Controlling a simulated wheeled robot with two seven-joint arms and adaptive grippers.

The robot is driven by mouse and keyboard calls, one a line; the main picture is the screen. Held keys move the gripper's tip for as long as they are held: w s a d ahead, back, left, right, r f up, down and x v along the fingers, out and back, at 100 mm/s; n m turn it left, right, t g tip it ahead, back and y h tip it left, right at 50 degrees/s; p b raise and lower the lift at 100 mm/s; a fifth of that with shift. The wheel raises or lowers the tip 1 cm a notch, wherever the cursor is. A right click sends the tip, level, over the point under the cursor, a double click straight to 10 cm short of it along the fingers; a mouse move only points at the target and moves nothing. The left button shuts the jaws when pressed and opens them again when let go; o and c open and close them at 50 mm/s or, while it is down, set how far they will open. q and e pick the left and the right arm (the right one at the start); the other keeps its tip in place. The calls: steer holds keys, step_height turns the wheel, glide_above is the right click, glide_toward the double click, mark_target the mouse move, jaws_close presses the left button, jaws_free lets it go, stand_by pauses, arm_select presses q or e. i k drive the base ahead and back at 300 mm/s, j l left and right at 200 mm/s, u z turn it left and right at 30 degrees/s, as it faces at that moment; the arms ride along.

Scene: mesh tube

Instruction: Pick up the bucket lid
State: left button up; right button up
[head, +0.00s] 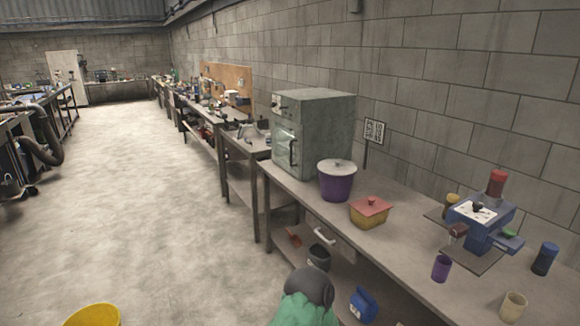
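A purple bucket (337,187) stands upright on the workbench, in front of the grey oven-like cabinet. A pale grey lid (345,167) with a small knob in the middle lies on top of it and covers its opening. A yellow container (368,218) with a red lid (371,204) and a small knob sits just right of the purple bucket. Neither of my grippers shows in the head view.
A long workbench (400,208) runs along the block wall. A blue machine (478,222), a purple cup (441,268), a beige cup (512,306) and a blue cup (544,258) stand at its right. A yellow bucket (93,315) is on the floor. Open floor (130,200) lies left.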

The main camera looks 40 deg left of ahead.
mark_target(332, 167)
steer(key=u, duration=1.1)
steer(key=i+j, duration=0.1)
steer(key=i, duration=0.05)
